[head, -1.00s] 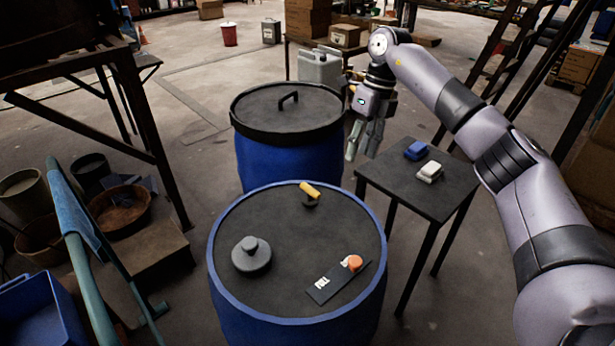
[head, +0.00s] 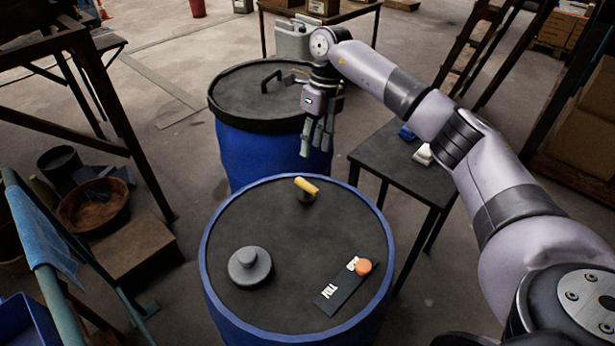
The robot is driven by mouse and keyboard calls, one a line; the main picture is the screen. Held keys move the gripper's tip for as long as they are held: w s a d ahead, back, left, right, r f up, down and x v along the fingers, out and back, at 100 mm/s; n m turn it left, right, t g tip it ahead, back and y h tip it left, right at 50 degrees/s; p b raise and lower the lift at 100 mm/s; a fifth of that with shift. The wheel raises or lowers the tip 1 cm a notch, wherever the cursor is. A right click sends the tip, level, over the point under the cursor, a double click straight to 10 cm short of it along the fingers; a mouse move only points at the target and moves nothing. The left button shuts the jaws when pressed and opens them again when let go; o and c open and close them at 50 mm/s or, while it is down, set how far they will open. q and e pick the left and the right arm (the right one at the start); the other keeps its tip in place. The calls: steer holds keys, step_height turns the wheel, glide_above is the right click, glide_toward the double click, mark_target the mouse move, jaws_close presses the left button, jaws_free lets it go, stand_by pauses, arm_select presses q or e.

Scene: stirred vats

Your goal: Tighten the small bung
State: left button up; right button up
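The near blue drum (head: 213,285) has a dark flat lid. On the lid are a round grey bung with a knob (head: 250,266) at the left, a small fitting with a yellow bar handle (head: 307,186) at the far edge, and a round orange knob (head: 363,267) on a dark lettered plate (head: 335,297) at the right. I cannot tell for sure which is the small bung. My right gripper (head: 316,150) points down beyond the yellow handle, in front of the rear drum. Its fingers look apart and empty, touching nothing on the lid. My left gripper is out of view.
A second blue drum (head: 235,155) with a black handled lid stands behind. A dark side table (head: 395,165) at the right holds a blue and a white item, partly behind my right arm. A green rail with a blue cloth (head: 40,235) and a brown tub (head: 93,207) are left.

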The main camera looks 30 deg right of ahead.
mark_target(307, 183)
steer(key=f, duration=0.3)
steer(key=a+f+p, duration=0.1)
steer(key=f, duration=0.2)
steer(key=a+f, duration=0.1)
steer(key=f, duration=0.2)
steer(key=shift+s+f, duration=0.2)
steer(key=shift+f, duration=0.75)
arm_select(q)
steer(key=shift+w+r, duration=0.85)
arm_select(e)
steer(key=shift+c, duration=0.4)
jaws_close()
